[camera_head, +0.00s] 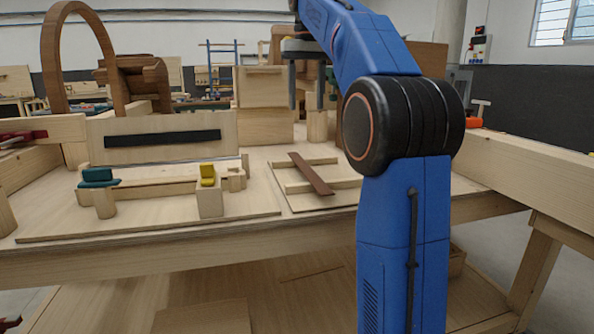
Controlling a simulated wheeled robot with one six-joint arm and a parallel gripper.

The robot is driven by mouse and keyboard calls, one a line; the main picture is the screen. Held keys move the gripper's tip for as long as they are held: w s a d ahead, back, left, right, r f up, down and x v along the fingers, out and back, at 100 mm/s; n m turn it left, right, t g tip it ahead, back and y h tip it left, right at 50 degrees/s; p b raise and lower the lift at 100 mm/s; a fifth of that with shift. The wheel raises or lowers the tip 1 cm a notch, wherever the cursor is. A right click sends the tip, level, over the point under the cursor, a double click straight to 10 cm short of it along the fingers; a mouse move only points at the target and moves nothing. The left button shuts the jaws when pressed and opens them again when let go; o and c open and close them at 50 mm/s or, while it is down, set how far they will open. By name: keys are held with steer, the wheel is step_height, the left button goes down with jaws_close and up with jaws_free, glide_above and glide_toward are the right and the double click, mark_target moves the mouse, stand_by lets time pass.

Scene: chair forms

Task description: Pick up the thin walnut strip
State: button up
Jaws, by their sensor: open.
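The thin walnut strip (311,174) is a dark brown, flat piece. It lies slantwise across two pale wooden bars on a board at the middle of the workbench. My gripper (306,102) points down with its two dark fingers apart and nothing visible between them. In the picture it is above the strip and apart from it. How far it is from the strip in depth is hard to tell.
Left of the strip, a board (140,219) carries a wooden jig with a teal block (98,178) and a yellow block (207,175). Pale wooden blocks (264,100) stand behind. A brown hoop (80,50) rises at the back left.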

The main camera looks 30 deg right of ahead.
glide_above(306, 169)
steer(key=f, duration=1.2)
steer(key=shift+w, duration=0.3)
steer(key=shift+s+f, duration=0.2)
steer(key=shift+f, duration=2.35)
steer(key=c, duration=1.1)
